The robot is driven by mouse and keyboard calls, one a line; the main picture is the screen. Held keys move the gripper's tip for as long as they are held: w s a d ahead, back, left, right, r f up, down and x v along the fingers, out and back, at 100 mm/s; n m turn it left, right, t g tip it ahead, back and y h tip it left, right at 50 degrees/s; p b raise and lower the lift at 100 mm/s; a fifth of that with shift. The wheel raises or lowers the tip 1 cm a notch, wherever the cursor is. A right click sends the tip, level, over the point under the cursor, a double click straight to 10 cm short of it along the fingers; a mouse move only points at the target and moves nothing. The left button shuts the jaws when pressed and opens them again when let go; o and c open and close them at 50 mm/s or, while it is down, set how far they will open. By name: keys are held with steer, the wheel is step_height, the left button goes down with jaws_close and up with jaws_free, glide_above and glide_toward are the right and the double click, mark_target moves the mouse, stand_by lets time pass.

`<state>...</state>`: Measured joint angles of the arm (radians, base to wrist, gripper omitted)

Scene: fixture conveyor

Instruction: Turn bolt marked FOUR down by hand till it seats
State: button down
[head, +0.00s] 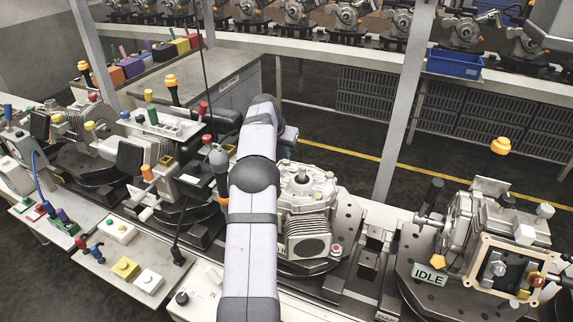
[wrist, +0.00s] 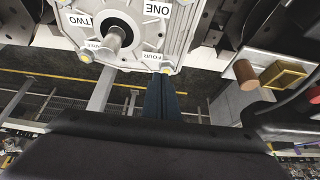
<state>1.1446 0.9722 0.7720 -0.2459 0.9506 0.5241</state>
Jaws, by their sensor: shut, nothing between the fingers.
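The grey gearbox housing (head: 318,205) stands on a round fixture plate right of my arm in the head view. In the wrist view its face (wrist: 137,28) fills the top, with a central shaft and labels ONE, TWO and FOUR. A yellow-headed bolt (wrist: 168,70) sits at the housing's lower corner, beside the FOUR label (wrist: 153,57). How far this bolt stands out is too small to tell. My gripper (wrist: 157,86) shows as dark blue fingers, shut and empty, just below that corner; contact with the bolt cannot be told.
Another fixture marked IDLE (head: 430,275) stands at the right. Crowded fixtures and a control box with a yellow button (head: 125,268) lie left. A grey post (head: 405,100) rises behind the housing. A blue bin (head: 454,63) sits on the back rail.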

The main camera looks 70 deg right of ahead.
steer(key=shift+f+b, duration=1.65)
steer(key=shift+f, duration=0.95)
steer(key=shift+w+d+r+p, duration=0.2)
steer(key=shift+d+p, duration=0.05)
steer(key=shift+p, duration=0.5)
steer(key=shift+w+p, duration=1)
steer(key=shift+p, duration=0.65)
steer(key=shift+w+a+f+b, duration=0.15)
steer(key=shift+a+b, duration=0.1)
steer(key=shift+b, duration=0.4)
steer(key=shift+a, duration=0.15)
step_height(320, 180, up, 5)
steer(key=p, duration=0.3)
steer(key=shift+f, duration=0.2)
steer(key=shift+r, duration=0.7)
